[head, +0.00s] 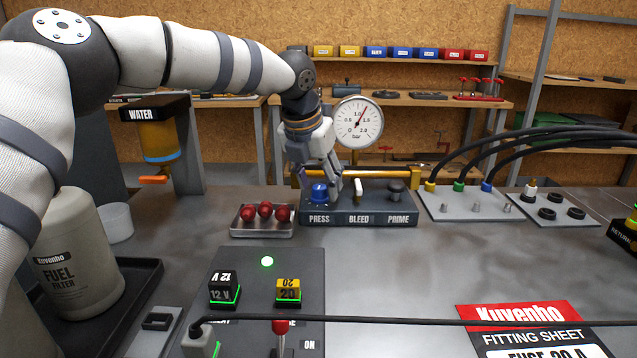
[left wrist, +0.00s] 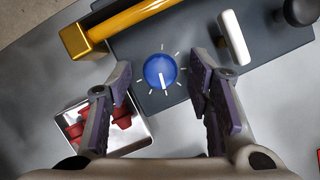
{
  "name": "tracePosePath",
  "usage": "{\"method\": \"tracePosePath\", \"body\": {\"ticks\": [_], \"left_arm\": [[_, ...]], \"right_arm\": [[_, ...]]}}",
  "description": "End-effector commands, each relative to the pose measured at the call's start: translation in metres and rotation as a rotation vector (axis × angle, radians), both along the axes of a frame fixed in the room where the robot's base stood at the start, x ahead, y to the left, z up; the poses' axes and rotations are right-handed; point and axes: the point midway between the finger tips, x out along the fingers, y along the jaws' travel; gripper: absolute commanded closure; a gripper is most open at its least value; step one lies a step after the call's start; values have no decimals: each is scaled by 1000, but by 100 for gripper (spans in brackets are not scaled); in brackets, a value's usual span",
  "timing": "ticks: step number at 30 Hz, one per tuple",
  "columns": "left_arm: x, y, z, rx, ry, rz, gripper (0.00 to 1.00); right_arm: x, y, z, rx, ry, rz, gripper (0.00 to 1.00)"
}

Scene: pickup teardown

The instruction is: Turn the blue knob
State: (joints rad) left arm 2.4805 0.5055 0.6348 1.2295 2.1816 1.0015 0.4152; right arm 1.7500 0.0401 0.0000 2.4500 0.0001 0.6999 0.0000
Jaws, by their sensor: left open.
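The blue knob (head: 319,192) sits on the left end of a dark panel (head: 358,219), above the label PRESS. In the left wrist view the blue knob (left wrist: 160,71) carries a white pointer line toward the lower side of the picture, with white tick marks around it. My left gripper (head: 322,185) is open above the panel at the knob. In the left wrist view its two fingertips (left wrist: 160,80) stand to either side of the knob, with a gap on both sides. Whether they reach down to knob height I cannot tell. My right gripper is not in view.
A white lever (head: 357,189) and a dark knob (head: 396,191) share the panel. A brass bar (head: 385,172) and a pressure gauge (head: 358,123) stand behind. A tray (head: 262,233) of red parts lies close left. A fuel filter (head: 75,258) stands at left.

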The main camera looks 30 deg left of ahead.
Motion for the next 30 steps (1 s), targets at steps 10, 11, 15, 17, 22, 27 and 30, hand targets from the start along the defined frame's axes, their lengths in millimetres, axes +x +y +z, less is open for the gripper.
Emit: {"method": "tracePosePath", "body": {"ticks": [10, 11, 15, 17, 22, 27, 30], "left_arm": [[-33, 0, 82, -1, -5, 0, 53], [-35, -1, 87, -1, -5, 0, 53], [-42, -1, 103, -1, -2, 0, 53], [-44, -1, 106, -1, -1, 0, 53], [-44, -1, 107, 0, 0, 0, 53], [-44, -1, 107, 0, 0, 0, 53], [-44, -1, 107, 0, 0, 0, 53]], "right_arm": [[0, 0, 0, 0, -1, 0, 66], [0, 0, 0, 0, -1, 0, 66], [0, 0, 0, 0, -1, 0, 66], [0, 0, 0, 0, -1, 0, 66], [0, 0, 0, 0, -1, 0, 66], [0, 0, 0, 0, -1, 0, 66], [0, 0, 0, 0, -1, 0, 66]]}}
